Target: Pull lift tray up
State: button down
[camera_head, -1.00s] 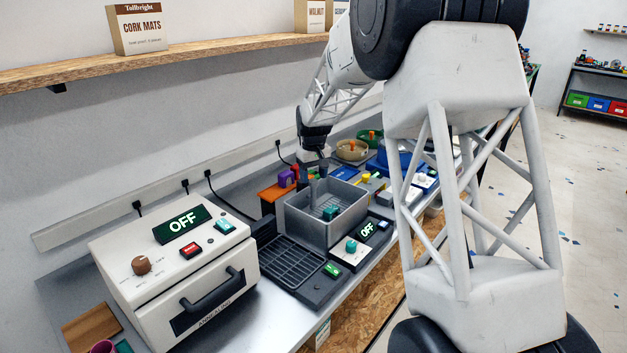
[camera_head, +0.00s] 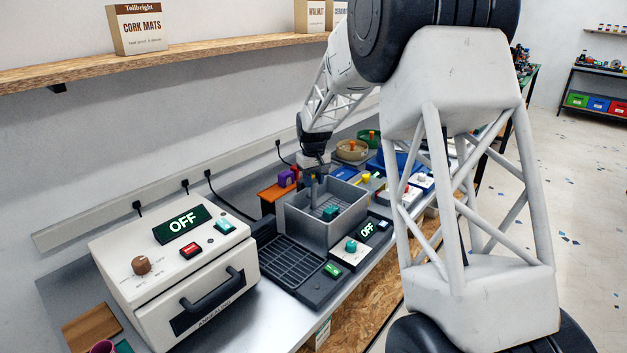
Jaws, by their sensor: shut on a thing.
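A grey open-topped tank (camera_head: 316,231) stands on the bench in mid-picture. The lift tray (camera_head: 327,205) shows as a slatted grey floor low inside it, with a small teal block (camera_head: 330,213) on it. My gripper (camera_head: 314,186) points down at the tank's back left part. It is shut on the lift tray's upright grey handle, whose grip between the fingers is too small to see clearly. The tray looks level and sits below the tank's rim.
A slotted black drain rack (camera_head: 292,262) lies in front of the tank. A control panel reading OFF (camera_head: 367,231) is at its right. A cream oven (camera_head: 178,265) stands at left. An orange stand with a purple block (camera_head: 286,179) is close behind the tank.

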jog(key=shift+r, duration=3.9)
jog(key=c, duration=1.1)
grip_release()
jog(key=shift+r, duration=0.1)
jog(key=o, duration=0.3)
notch_tip(320, 180, up, 8)
jog(key=shift+f, duration=0.2)
jog(key=shift+s, duration=0.1)
